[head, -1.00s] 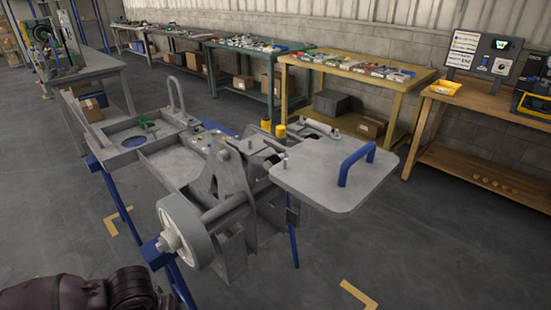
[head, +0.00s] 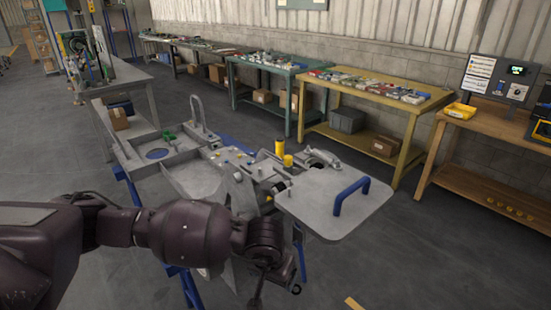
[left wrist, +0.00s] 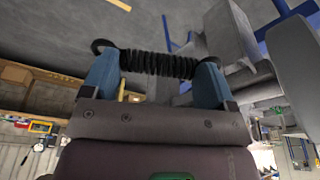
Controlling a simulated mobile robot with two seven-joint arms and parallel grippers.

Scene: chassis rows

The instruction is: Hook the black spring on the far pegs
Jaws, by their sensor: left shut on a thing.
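The black coiled spring (left wrist: 160,63) lies across the fingers of my left gripper (left wrist: 156,72) in the left wrist view. A dark hook end (left wrist: 103,45) sticks out beyond the left finger. The blue fingers are shut on the spring. In the head view my left gripper (head: 275,280) is low at the near side of the grey chassis (head: 195,180), mostly below its plate. I cannot make out the spring there. Small pegs and two yellow posts (head: 279,148) stand on the chassis; I cannot tell which are the far pegs. My right gripper is not in view.
A flat plate (head: 325,205) with a blue handle (head: 350,190) juts out at the chassis's right. A hoop handle (head: 197,115) stands at its far left. Parts tables (head: 385,110) line the back wall.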

